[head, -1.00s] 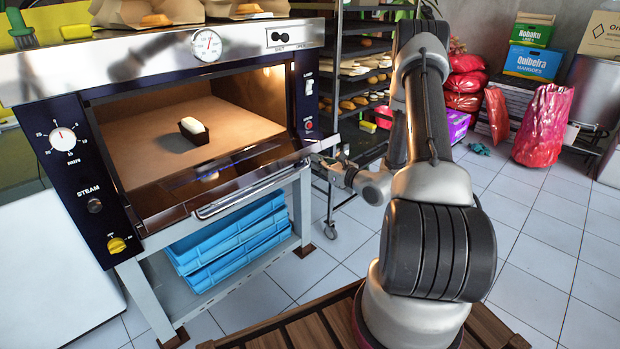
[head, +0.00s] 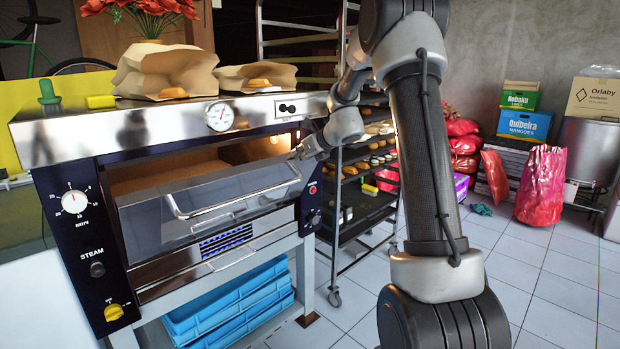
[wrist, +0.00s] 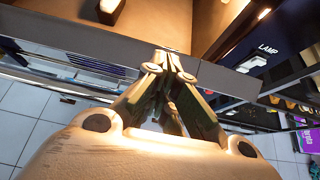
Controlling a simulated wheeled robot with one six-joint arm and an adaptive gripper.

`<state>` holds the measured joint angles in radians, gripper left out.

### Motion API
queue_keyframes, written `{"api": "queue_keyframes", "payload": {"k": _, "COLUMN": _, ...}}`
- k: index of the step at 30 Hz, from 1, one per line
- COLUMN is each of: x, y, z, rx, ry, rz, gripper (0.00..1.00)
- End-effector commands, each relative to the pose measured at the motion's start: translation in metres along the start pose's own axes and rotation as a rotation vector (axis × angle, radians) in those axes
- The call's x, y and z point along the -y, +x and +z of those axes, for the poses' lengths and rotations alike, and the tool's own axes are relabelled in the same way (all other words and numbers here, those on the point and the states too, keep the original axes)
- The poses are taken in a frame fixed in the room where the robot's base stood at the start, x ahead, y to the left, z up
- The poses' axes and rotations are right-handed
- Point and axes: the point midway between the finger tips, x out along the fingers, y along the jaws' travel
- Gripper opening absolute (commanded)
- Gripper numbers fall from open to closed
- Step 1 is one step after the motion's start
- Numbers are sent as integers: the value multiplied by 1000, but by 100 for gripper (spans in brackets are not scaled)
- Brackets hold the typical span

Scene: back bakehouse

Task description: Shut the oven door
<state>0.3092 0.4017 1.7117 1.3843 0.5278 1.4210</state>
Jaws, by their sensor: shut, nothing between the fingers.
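The oven (head: 70,165) stands at the left in the head view. Its bottom-hinged door (head: 150,222) is tilted up partway, with a gap above its top edge showing the warm baking chamber (head: 150,172). The door's bar handle (head: 232,208) runs along its outer face. My gripper (head: 296,157) is shut and empty at the right end of the door's upper edge. In the wrist view my closed fingertips (wrist: 170,62) are at the door's grey edge (wrist: 110,42); whether they touch is hard to tell.
A rack of baked goods (head: 372,150) stands close to the right of the oven. Blue crates (head: 230,305) sit below it. Paper bags (head: 165,72) stand on top.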

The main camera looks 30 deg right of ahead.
Motion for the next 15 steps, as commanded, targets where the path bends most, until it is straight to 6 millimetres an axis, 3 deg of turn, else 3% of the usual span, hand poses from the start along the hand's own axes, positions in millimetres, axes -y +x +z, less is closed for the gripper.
{"api": "queue_keyframes", "payload": {"k": 1, "x": -2, "y": 6, "z": 15, "rx": 3, "ry": -6, "rz": 3, "gripper": 0}}
{"api": "queue_keyframes", "payload": {"k": 6, "x": -1, "y": 24, "z": 51, "rx": 3, "ry": -3, "rz": 2, "gripper": 0}}
{"api": "queue_keyframes", "payload": {"k": 15, "x": 0, "y": 49, "z": 88, "rx": 0, "ry": 2, "rz": 2, "gripper": 0}}
